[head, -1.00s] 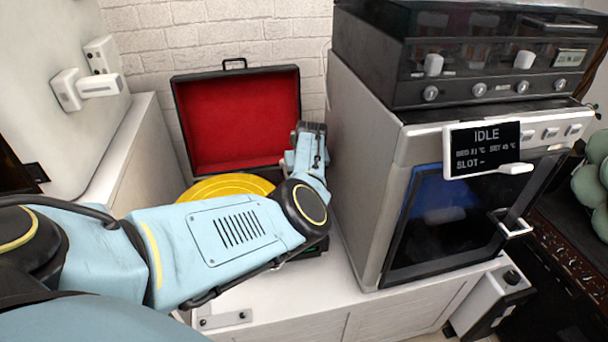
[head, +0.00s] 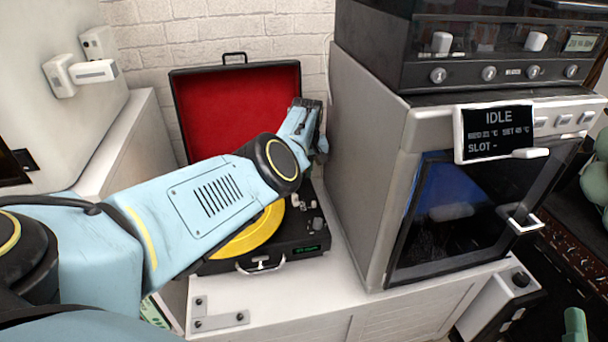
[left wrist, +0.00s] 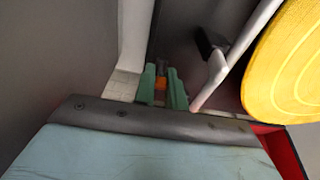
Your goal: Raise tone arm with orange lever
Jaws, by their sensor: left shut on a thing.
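The record player is an open black case (head: 222,265) with a red-lined lid (head: 235,115) and a yellow record (head: 250,238). The record also shows at the right of the left wrist view (left wrist: 290,70). My left gripper (left wrist: 161,82) has its green fingers shut on the small orange lever (left wrist: 160,86), which shows between them. The pale tone arm (left wrist: 242,45) runs diagonally between the lever and the record. In the head view my left arm hides the lever, tone arm and fingertips. A green fingertip of my right gripper (head: 575,325) shows at the bottom right; its opening cannot be judged.
A grey oven-like machine (head: 362,170) with an IDLE display (head: 497,132) stands close to the right of the player. A white cabinet wall (head: 135,150) stands to the left. The white bench top (head: 290,300) is clear in front of the player, apart from a metal bracket (head: 220,320).

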